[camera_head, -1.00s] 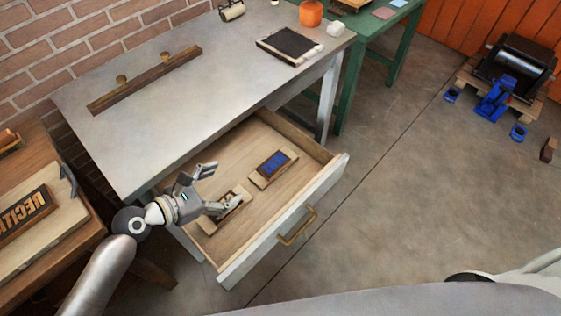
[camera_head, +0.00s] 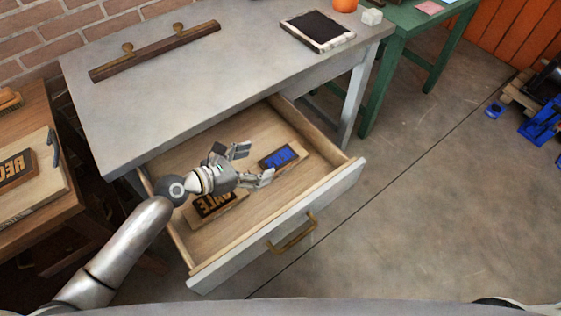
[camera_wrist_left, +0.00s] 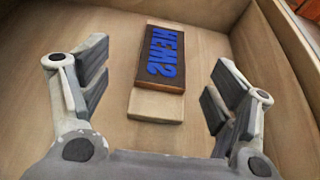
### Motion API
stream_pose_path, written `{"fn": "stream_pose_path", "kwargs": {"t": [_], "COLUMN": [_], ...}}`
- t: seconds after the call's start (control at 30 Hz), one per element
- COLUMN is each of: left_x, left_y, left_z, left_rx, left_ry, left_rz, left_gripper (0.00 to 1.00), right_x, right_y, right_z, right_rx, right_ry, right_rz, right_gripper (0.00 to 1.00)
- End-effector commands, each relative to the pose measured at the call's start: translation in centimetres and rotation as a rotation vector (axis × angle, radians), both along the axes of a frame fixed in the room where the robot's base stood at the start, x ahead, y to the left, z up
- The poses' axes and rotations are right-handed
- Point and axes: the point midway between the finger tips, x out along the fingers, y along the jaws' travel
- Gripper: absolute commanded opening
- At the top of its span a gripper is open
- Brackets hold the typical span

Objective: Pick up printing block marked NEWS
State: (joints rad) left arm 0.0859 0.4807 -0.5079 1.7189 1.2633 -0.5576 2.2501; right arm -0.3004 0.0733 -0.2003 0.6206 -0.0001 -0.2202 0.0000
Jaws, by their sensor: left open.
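The printing block with blue raised letters (camera_head: 278,158), which read like NEWS in reverse, lies flat in the open drawer, on the right in the head view. In the left wrist view its dark, blue-lettered part (camera_wrist_left: 161,60) sits over a pale wooden base, between and beyond the fingers. My left gripper (camera_head: 252,165) is open and empty, just left of this block in the head view, with its fingers pointing towards it and apart from it. My right gripper is not seen.
The drawer (camera_head: 327,190) has raised walls and a front with a brass handle (camera_head: 292,235). The grey tabletop (camera_head: 190,95) overhangs its back. A dark ink slab (camera_head: 318,30) and a long wooden bar (camera_head: 155,52) lie on top. A wooden stand (camera_head: 60,195) is at left.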

Motion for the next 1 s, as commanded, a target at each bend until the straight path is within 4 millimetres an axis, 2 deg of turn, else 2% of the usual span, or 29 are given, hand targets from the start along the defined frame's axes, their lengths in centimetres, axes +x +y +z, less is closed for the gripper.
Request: {"fn": "stream_pose_path", "kwargs": {"t": [0.1, 0.27, 0.53, 0.87, 1.0], "left_x": [0.9, 1.3, 2.9, 3.3, 3.3], "left_y": [-1.2, -2.1, -5.1, -5.7, -5.7], "left_z": [-0.6, -1.0, -2.8, -3.1, -3.1], "left_rx": [-0.001, 0.000, 0.000, 0.001, 0.001], "left_ry": [0.000, 0.000, 0.000, 0.001, 0.001], "left_rz": [0.000, -0.001, 0.000, 0.000, 0.000], "left_gripper": [0.82, 0.82, 0.82, 0.82, 0.65], "right_x": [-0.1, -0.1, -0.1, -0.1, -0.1], "right_y": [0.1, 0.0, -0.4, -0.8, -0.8], "right_z": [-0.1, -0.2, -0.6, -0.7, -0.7], "right_rx": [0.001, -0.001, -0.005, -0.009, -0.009], "right_ry": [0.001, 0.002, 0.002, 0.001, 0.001], "right_rz": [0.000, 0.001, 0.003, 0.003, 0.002], "right_gripper": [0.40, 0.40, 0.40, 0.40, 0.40]}}
